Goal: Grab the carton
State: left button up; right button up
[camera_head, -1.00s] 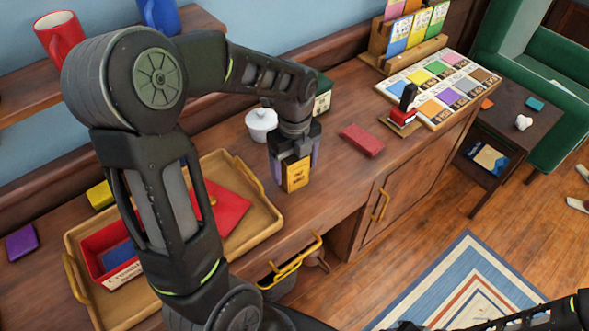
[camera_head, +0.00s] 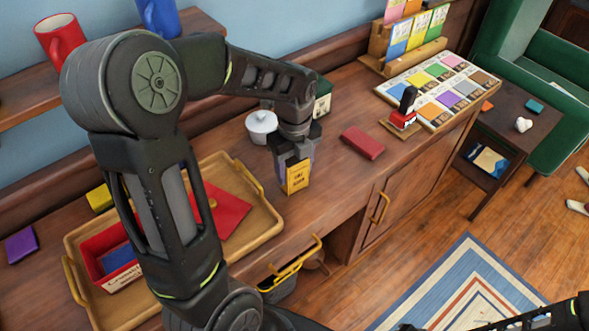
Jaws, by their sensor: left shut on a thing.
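A small yellow carton (camera_head: 297,177) with dark lettering stands on the wooden counter, near its front edge. My left gripper (camera_head: 294,160) reaches down over it from above, and its fingers are shut on the carton. The carton's upper part is hidden between the fingers. My right arm shows only as a dark strip at the lower right, and its gripper is not clearly visible.
A wooden tray (camera_head: 265,226) with a red box lies left of the carton. A white lidded pot (camera_head: 262,126) stands behind it, and a red block (camera_head: 362,143) lies to the right. A stamp (camera_head: 404,110) and a colour chart (camera_head: 448,86) are farther right.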

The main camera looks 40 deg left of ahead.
pick_arm(q)
notch_tip(320, 180, up, 10)
jog(key=shift+f, duration=0.1)
jog(key=shift+w+d, duration=0.1)
dwell(0.8)
